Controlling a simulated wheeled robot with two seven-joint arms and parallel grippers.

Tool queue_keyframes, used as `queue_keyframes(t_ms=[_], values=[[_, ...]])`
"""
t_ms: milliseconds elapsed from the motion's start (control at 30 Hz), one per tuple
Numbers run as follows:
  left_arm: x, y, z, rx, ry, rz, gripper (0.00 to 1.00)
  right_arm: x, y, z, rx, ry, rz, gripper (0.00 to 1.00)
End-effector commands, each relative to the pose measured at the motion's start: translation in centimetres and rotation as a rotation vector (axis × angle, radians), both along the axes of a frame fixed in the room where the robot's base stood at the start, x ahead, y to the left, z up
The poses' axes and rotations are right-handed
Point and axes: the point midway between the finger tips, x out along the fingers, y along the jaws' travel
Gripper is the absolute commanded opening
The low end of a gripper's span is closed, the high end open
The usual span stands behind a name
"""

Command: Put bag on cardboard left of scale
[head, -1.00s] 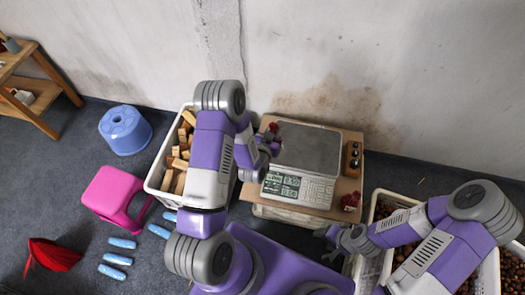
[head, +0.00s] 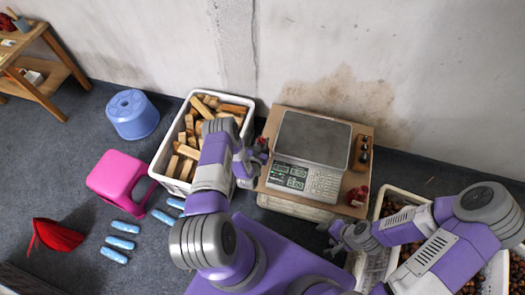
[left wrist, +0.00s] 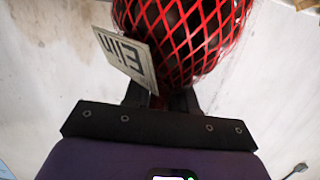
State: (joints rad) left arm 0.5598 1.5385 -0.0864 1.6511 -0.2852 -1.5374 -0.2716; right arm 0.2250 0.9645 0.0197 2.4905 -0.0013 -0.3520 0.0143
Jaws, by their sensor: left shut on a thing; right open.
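My left gripper (head: 250,160) is shut on a red net bag. In the left wrist view, the bag (left wrist: 195,40) is filled with dark round contents and carries a white tag (left wrist: 125,58) with letters. In the head view only a small red part of it (head: 262,143) shows, at the left edge of the cardboard (head: 268,128), left of the scale (head: 313,138). I cannot tell whether it touches the cardboard. The scale has a grey plate and a lit display. My right gripper (head: 335,238) is open and empty, in front of the cardboard.
Another red bag (head: 357,195) lies on the cardboard's front right corner. A small wooden box with dark knobs (head: 362,153) stands right of the scale. A white crate of wood blocks (head: 164,160) stands left. Chestnut crates (head: 391,193) stand at right. A pink stool (head: 118,177) is further left.

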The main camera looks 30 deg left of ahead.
Motion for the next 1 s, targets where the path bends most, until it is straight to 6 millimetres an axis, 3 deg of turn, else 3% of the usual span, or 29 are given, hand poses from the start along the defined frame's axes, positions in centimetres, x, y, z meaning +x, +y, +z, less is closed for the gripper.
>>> queue_keyframes(t_ms=[267, 500, 867, 900, 1000], values=[[0.0, 0.0, -2.3, 0.000, -0.001, 0.001, 0.00, 0.0, 0.0, -1.1, 0.000, 0.000, 0.000, 0.60], [0.0, 0.0, -5.9, 0.001, -0.002, 0.000, 0.00, 0.0, 0.0, -2.8, 0.000, 0.000, 0.000, 0.60], [0.1, 0.0, -6.1, 0.001, -0.002, 0.000, 0.00, 0.0, 0.0, -2.7, 0.000, 0.000, 0.000, 0.60], [0.0, 0.0, -6.2, 0.001, 0.000, 0.000, 0.27, 0.0, 0.0, -2.7, 0.000, 0.000, 0.000, 0.60], [0.0, 0.0, -6.2, 0.001, 0.001, 0.000, 0.42, 0.0, 0.0, -2.7, 0.000, 0.000, 0.000, 0.60]])
